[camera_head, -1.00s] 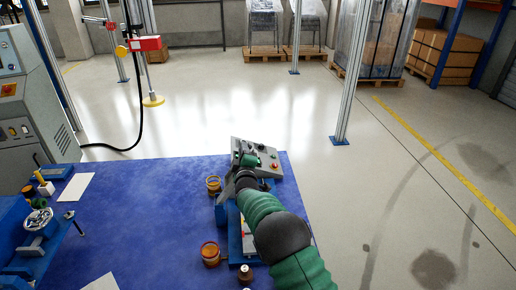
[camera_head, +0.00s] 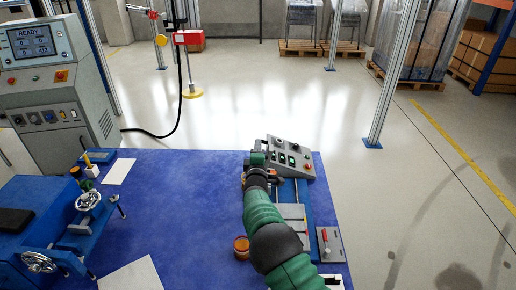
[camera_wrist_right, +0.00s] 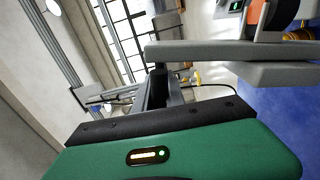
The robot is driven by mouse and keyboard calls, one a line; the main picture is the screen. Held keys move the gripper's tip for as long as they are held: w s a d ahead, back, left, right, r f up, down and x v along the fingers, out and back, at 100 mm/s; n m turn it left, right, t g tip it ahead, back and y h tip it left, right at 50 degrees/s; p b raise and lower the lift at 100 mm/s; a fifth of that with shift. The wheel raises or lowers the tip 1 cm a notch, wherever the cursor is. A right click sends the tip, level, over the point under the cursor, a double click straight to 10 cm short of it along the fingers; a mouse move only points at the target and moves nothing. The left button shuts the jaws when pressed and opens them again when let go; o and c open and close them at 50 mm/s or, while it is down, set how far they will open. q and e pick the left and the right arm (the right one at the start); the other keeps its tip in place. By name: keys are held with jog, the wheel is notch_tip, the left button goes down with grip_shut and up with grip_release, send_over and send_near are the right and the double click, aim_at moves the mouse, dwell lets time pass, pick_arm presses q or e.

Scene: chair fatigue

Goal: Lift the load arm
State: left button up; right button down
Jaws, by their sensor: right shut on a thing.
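My right gripper (camera_head: 258,162) is at the left side of a grey control box (camera_head: 292,158) with lit buttons, on the blue table. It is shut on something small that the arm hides. In the right wrist view its grey fingers (camera_wrist_right: 240,60) lie close together, near a black and orange thing (camera_wrist_right: 275,18) at the top right. My left gripper is not in view.
A blue fixture with handwheels (camera_head: 88,200) and a console reading READY (camera_head: 32,42) are at the left. The table middle is clear.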

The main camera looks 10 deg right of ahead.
jog(key=shift+f, duration=0.2)
jog(key=c, duration=1.4)
grip_release()
jog(key=shift+r, duration=0.1)
jog(key=shift+s+a, duration=0.15)
jog(key=shift+s, duration=0.15)
jog(key=p+v, duration=0.1)
jog(key=v, duration=0.5)
jog(key=shift+s, duration=0.4)
jog(key=shift+a, duration=0.1)
